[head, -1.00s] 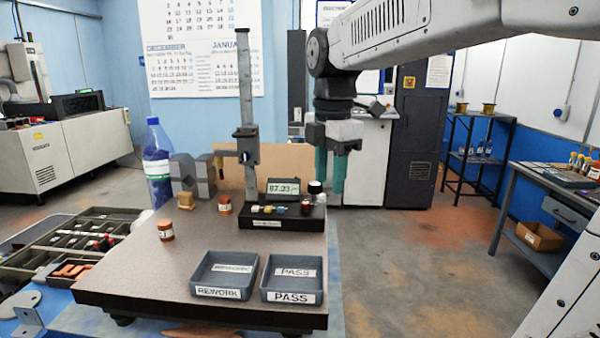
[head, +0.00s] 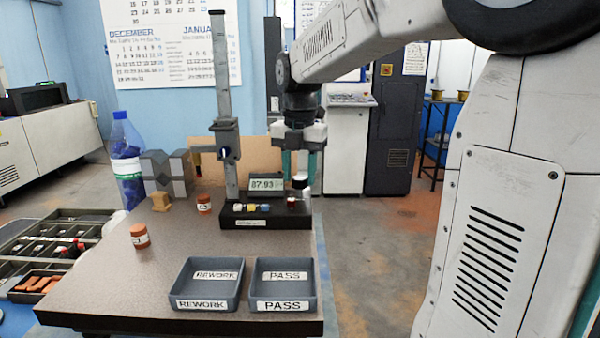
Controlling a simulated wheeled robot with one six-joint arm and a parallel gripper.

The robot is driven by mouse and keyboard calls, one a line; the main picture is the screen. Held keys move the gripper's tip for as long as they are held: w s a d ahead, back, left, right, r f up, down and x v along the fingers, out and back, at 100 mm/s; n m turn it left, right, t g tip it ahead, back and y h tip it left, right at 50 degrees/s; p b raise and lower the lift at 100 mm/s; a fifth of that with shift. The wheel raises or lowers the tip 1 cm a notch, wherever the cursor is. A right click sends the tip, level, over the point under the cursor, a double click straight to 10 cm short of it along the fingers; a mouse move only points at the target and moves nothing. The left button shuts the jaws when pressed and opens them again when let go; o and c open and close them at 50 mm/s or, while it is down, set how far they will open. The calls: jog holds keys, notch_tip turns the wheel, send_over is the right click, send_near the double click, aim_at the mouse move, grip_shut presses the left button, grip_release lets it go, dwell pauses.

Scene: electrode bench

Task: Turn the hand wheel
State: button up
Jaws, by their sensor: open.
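A grey gauge stand (head: 223,70) rises from a dark base at the back of the granite plate. A sliding carriage (head: 226,140) sits on its column, with a small dark round part (head: 224,153) on it that looks like the hand wheel; its detail is too small to make out. My gripper (head: 302,172) hangs to the right of the stand, teal fingers pointing down and apart, with nothing seen held. It is clear of the carriage in the picture.
A readout (head: 267,184) stands by the base (head: 250,216). REWORK (head: 205,303) and PASS (head: 284,305) trays lie at the front of the plate (head: 120,290). Orange-brown jars (head: 139,236), grey blocks (head: 155,168) and a blue bottle (head: 128,165) are at left.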

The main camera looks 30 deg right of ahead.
jog(key=shift+f, duration=0.2)
jog(key=c, duration=0.7)
jog(key=shift+m, duration=0.3)
